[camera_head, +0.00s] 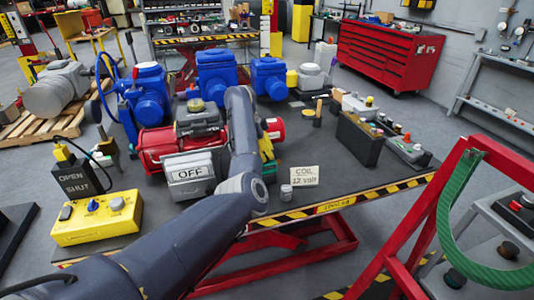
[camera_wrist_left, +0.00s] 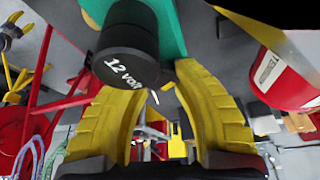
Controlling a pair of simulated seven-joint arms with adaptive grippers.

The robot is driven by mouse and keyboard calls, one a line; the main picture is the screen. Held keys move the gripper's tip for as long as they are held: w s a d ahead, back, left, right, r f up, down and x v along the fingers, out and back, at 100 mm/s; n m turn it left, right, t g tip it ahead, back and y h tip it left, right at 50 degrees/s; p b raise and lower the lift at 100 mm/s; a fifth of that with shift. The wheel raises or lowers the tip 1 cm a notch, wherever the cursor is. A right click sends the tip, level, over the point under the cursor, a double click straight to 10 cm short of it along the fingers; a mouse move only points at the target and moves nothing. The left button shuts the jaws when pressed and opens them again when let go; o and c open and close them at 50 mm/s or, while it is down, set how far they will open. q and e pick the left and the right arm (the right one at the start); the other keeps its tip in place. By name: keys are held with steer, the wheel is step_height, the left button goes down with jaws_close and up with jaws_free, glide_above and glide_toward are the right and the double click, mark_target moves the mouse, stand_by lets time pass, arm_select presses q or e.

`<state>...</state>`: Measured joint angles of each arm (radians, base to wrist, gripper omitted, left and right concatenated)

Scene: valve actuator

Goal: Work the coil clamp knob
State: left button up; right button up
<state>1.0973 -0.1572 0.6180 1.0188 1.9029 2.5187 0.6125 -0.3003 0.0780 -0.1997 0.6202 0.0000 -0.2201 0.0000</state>
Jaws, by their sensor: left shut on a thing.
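My left gripper (camera_head: 267,148) is over the near edge of the bench, partly behind my own arm. In the left wrist view its yellow fingers (camera_wrist_left: 150,78) curve inward on both sides of a black cylindrical coil (camera_wrist_left: 128,42) marked "12 volt". The fingertips run behind the coil. The gripper is shut on what I take to be the coil clamp knob, which the coil hides. A teal body (camera_wrist_left: 172,25) lies right behind the coil; a bit of teal (camera_head: 268,173) also shows in the head view. My right gripper is not in view.
A "COIL 12 volt" sign (camera_head: 304,176) and a small grey cylinder (camera_head: 286,191) stand right of my arm. An "OFF" box (camera_head: 188,174) and a red tank (camera_head: 160,146) stand left. A yellow control box (camera_head: 97,216) sits front left. A red frame (camera_head: 405,240) rises at right.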

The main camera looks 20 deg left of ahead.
arm_select(q)
steer(key=shift+m, duration=0.5)
steer(key=shift+d, duration=0.1)
steer(key=o, duration=1.3)
steer(key=shift+o, duration=0.2)
steer(key=v, duration=1.2)
steer(key=shift+w, duration=0.15)
